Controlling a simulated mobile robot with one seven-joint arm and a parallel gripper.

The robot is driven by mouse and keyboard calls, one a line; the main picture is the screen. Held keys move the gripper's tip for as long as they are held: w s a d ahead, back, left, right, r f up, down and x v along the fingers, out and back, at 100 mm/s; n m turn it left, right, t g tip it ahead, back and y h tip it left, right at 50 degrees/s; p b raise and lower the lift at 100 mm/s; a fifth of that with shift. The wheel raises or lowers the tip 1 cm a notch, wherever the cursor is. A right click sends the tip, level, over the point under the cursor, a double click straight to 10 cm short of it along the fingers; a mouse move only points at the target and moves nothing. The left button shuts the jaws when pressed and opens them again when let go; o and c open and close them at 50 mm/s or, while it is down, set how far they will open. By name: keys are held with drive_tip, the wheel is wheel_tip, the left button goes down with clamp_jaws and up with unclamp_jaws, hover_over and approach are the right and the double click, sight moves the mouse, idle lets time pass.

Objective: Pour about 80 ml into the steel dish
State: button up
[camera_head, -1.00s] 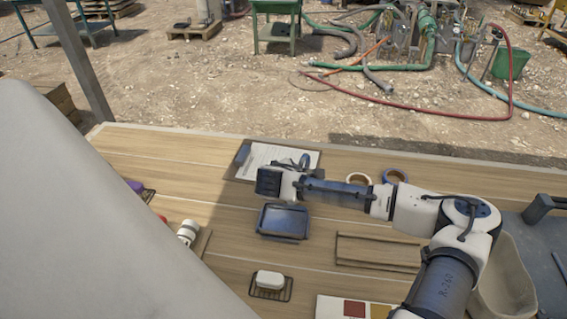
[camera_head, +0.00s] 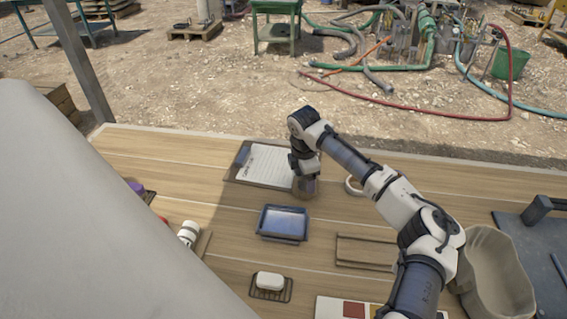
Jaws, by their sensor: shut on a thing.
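The dish, a shallow rectangular tray with a dark blue-grey rim (camera_head: 281,237), sits on the wooden table near the middle of the head view. Its inside looks pale bluish; I cannot tell whether that is liquid or reflection. My gripper (camera_head: 305,178) points down, behind and slightly right of the dish, beside the clipboard. It is shut on a brownish vessel (camera_head: 306,188), which looks about upright at table level. The gripper hides the vessel's upper part, and I cannot tell its contents or whether it touches the table.
A clipboard (camera_head: 268,164) lies left of my gripper, and a tape roll (camera_head: 354,186) lies right. A wooden tray (camera_head: 365,252), a white bar on a wire rack (camera_head: 270,282) and a colour card (camera_head: 332,308) lie nearer. A beige bin (camera_head: 497,277) stands at right.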

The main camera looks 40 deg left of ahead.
drive_tip(key=shift+w+a+r+g, duration=0.1)
drive_tip(key=shift+w+r+g, duration=0.35)
drive_tip(key=shift+g, duration=0.35)
drive_tip(key=shift+s+r, duration=0.1)
drive_tip(key=shift+r, duration=0.05)
